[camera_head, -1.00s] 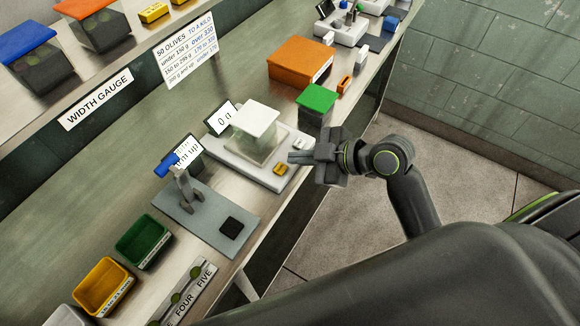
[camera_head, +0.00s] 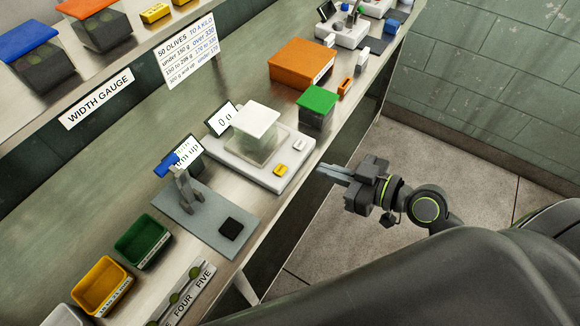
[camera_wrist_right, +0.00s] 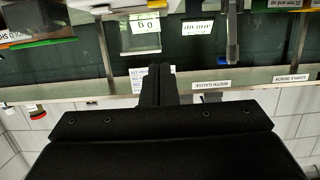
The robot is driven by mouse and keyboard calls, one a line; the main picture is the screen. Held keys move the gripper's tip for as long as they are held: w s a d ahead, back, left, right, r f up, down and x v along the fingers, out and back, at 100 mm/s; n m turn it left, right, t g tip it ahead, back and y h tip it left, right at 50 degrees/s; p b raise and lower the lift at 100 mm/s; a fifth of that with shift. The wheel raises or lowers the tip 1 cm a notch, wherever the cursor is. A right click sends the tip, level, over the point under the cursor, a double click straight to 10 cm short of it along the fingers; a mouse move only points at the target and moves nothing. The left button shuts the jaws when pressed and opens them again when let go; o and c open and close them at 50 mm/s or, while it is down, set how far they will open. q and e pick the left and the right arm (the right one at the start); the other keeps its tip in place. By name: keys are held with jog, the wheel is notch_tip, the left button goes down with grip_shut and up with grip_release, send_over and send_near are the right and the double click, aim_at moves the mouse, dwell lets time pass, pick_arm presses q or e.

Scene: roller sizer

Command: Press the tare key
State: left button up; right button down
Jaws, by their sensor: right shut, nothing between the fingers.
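A white scale (camera_head: 218,148) stands on the bench, with a display (camera_head: 222,119) that appears to read 0 g. A clear box with a white lid (camera_head: 256,121) sits on it. On its front edge are a yellow key (camera_head: 280,170) and a white key (camera_head: 299,145); I cannot read which is tare. My right gripper (camera_head: 322,170) is shut and empty, in front of the bench edge and to the right of the yellow key, apart from the scale. Its shut fingers show in the right wrist view (camera_wrist_right: 157,72), where the display (camera_wrist_right: 145,25) is upside down. My left gripper is not in view.
Open floor lies before the bench.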

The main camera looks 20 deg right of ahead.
jog(key=p, duration=0.4)
send_over(280, 170)
jog(key=s+d, duration=0.2)
jog(key=shift+w+a+f, duration=0.15)
jog(key=shift+f, duration=0.4)
jog(key=shift+w+a+f, duration=0.1)
jog(key=shift+f, duration=0.4)
notch_tip(280, 170, down, 3)
jog(key=shift+s+d+r, duration=0.1)
jog(key=shift+d+f, duration=0.1)
jog(key=shift+f, duration=0.65)
jog(key=shift+s+f, duration=0.1)
